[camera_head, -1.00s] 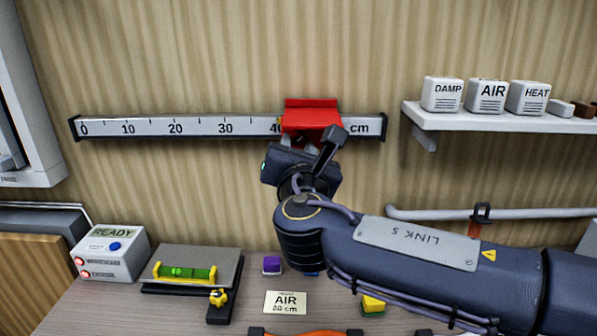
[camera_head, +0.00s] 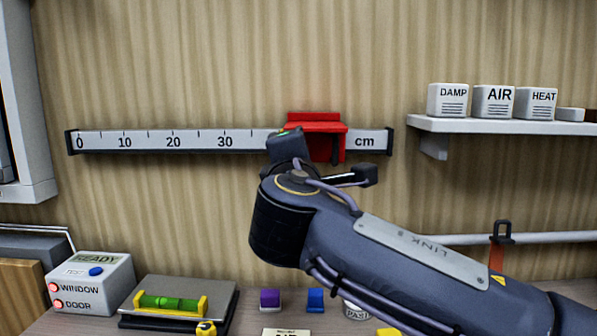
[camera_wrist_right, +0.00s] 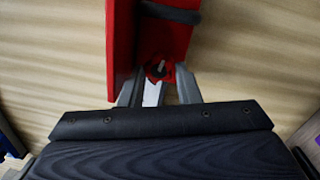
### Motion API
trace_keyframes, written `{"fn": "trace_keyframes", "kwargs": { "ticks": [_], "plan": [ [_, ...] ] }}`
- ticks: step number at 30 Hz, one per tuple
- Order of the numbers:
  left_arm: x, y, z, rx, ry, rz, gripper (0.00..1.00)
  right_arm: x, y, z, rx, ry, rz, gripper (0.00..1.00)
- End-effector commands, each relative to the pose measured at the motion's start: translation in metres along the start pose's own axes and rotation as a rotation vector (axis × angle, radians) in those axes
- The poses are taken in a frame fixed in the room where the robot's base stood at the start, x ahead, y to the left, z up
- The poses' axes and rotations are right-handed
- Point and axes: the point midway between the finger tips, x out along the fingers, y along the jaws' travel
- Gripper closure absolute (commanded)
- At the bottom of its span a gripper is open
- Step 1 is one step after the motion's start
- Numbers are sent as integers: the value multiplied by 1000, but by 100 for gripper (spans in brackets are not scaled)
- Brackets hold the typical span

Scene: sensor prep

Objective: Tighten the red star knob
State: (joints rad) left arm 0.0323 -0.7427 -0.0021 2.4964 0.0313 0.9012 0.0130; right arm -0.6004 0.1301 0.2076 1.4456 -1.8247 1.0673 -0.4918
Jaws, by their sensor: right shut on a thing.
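A red carriage (camera_head: 315,122) sits on the wall-mounted scale rail (camera_head: 180,140), right of the 30 mark and left of "cm". It also shows in the right wrist view (camera_wrist_right: 119,45). The red star knob (camera_wrist_right: 158,71) is at the carriage in the right wrist view, with a small pale centre. My right gripper (camera_wrist_right: 160,88) has its fingers on either side of the knob and is shut on it. In the head view my right wrist covers the knob and the fingertips. My left gripper is not in view.
A white shelf (camera_head: 480,126) with DAMP, AIR and HEAT boxes is at the right. On the bench are a READY box (camera_head: 92,282), a green level (camera_head: 172,303), a purple block (camera_head: 270,299) and a blue block (camera_head: 315,300). A grey pipe (camera_head: 460,239) runs below the shelf.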

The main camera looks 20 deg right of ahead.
Motion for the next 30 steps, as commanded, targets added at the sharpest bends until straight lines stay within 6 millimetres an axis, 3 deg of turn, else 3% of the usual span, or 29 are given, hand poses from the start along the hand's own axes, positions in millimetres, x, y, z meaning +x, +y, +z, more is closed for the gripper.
{"fn": "trace_keyframes", "kwargs": {
  "ticks": [12,30],
  "plan": [
    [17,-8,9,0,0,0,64,0,-1,-2,262,-24,-15,93],
    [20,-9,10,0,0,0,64,0,1,-1,334,-31,-18,93]
  ]
}}
